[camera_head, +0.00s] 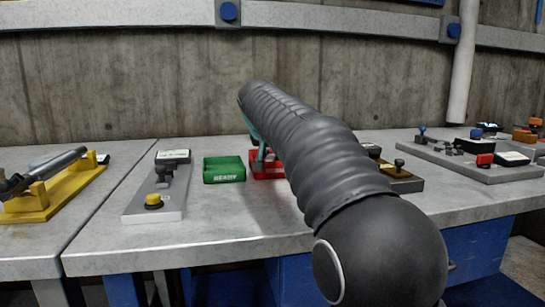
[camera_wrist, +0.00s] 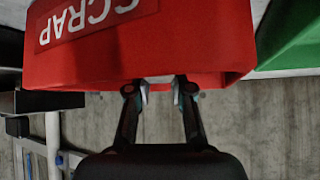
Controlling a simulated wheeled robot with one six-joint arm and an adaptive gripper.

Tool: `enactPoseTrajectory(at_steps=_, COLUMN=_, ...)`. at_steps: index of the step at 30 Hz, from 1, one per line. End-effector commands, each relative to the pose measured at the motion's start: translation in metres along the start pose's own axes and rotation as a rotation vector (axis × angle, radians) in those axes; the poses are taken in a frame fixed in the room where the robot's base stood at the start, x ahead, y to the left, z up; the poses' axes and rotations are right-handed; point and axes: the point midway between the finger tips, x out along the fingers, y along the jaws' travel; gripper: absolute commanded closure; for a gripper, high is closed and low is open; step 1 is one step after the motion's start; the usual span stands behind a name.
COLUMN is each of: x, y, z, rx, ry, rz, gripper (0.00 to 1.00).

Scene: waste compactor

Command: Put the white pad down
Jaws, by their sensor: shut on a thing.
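My gripper (camera_wrist: 160,92) is shut on a small white pad (camera_wrist: 160,79), of which only a sliver shows between the fingertips in the wrist view. The fingertips are at the rim of the red bin (camera_wrist: 130,60) marked SCRAP, and I cannot tell whether the pad touches it. In the head view the red bin (camera_head: 258,169) stands on the bench, partly hidden behind my arm. The pad does not show there.
A green bin (camera_head: 224,169) stands just left of the red one. A grey plate with a yellow button (camera_head: 153,201) lies further left, and a yellow stand (camera_head: 60,199) beyond. Several devices sit on a grey board (camera_head: 470,160) at right. The bench front (camera_head: 220,240) is clear.

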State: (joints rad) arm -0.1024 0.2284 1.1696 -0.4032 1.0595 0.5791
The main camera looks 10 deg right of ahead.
Motion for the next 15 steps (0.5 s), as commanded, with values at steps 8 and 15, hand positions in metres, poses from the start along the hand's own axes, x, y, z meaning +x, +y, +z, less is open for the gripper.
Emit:
enactPoseTrajectory(at_steps=8, x=0.0018, y=0.0001, z=0.0019, rx=0.000, ry=-0.001, rz=0.000, gripper=0.69)
enactPoseTrajectory(at_steps=15, x=0.0017, y=0.0001, z=0.0018, rx=0.000, ry=-0.001, rz=0.000, gripper=0.69)
